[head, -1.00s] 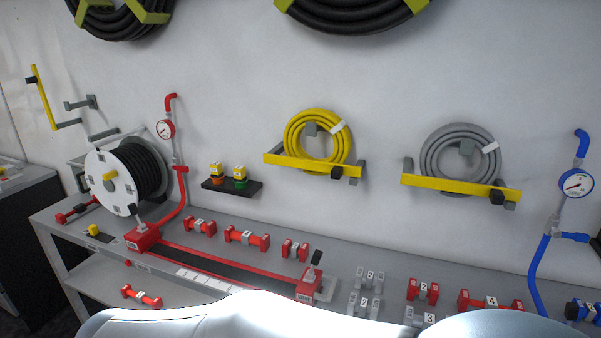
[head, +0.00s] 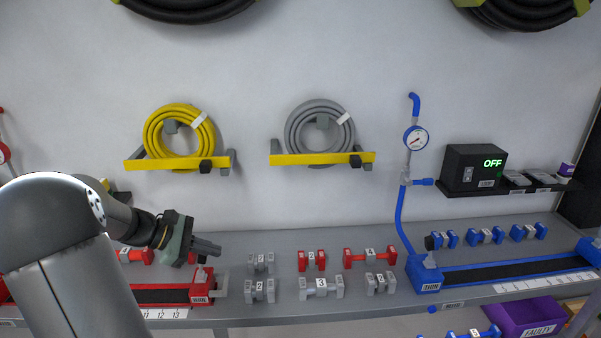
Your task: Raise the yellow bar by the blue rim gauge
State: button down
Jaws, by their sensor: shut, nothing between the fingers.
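The blue-rimmed gauge (head: 416,138) is on the wall pipe right of centre in the head view. The yellow bar (head: 318,159) nearest to it lies level across the lower front of a grey hose coil (head: 320,130). It has a black knob (head: 356,160) near its right end and a grey bracket at each end. My gripper (head: 213,249) is at lower left, shut and empty, pointing right above the bench. It is well below and left of this bar, not touching it.
Another yellow bar (head: 160,163) crosses a yellow hose coil (head: 178,128) to the left. Red and grey fittings (head: 321,287) stand on the bench (head: 330,245). A blue trough (head: 520,272) and a shelf with an OFF box (head: 474,165) are at right. The wall before the bars is clear.

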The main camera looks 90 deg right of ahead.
aim_at(324, 162)
jog(key=s+d+r+g, duration=0.2)
jog(key=s+d+g, duration=0.3)
jog(key=s+d, duration=0.4)
jog(key=s+d+r+n+g+y, duration=0.1)
jog(key=s+d+r+g, duration=0.1)
jog(key=s+d+g, duration=0.3)
jog(key=s+d, duration=0.4)
jog(key=s, duration=0.4)
jog(key=shift+s+r+g+y, duration=0.15)
jog(key=shift+s+g+y, duration=0.1)
jog(key=shift+g+y, duration=0.05)
jog(key=s+d+r+p, duration=0.1)
jog(key=s+r+p, duration=0.4)
jog(key=s, duration=0.4)
jog(key=shift+s+d+r, duration=0.15)
jog(key=shift+s+r, duration=0.1)
jog(key=shift+r, duration=0.5)
